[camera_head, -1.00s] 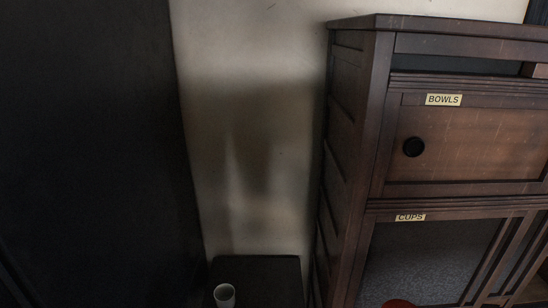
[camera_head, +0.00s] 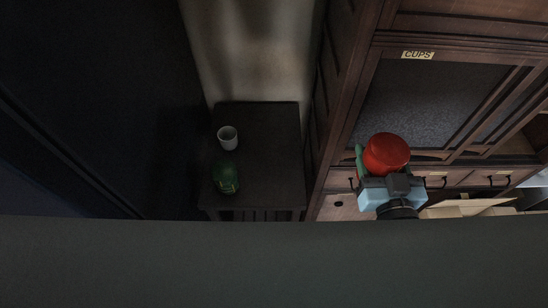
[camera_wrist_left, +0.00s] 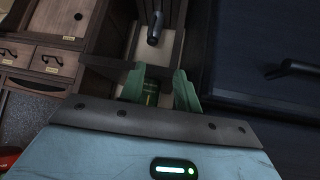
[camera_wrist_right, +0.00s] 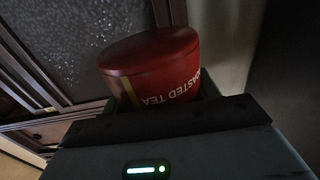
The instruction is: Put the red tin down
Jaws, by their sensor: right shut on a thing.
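My right gripper (camera_head: 385,168) is shut on the red tin (camera_head: 387,150) and holds it up in front of the dark wooden cabinet. In the right wrist view the red tin (camera_wrist_right: 150,68) fills the grip, slightly tilted, with "ROASTED TEA" lettering upside down. The gripper's fingers (camera_wrist_right: 165,105) are mostly hidden there. My left gripper (camera_wrist_left: 160,88) shows only in its own wrist view, its green fingers apart. A bit of red (camera_wrist_left: 8,158) shows at that view's left edge.
A small dark table (camera_head: 265,150) stands left of the cabinet (camera_head: 330,110), bearing a white cup (camera_head: 228,138) and a green tin (camera_head: 226,178). Its right half is bare. The glass door labelled CUPS (camera_head: 418,55) appears closed. A tall dark surface (camera_head: 90,90) bounds the left.

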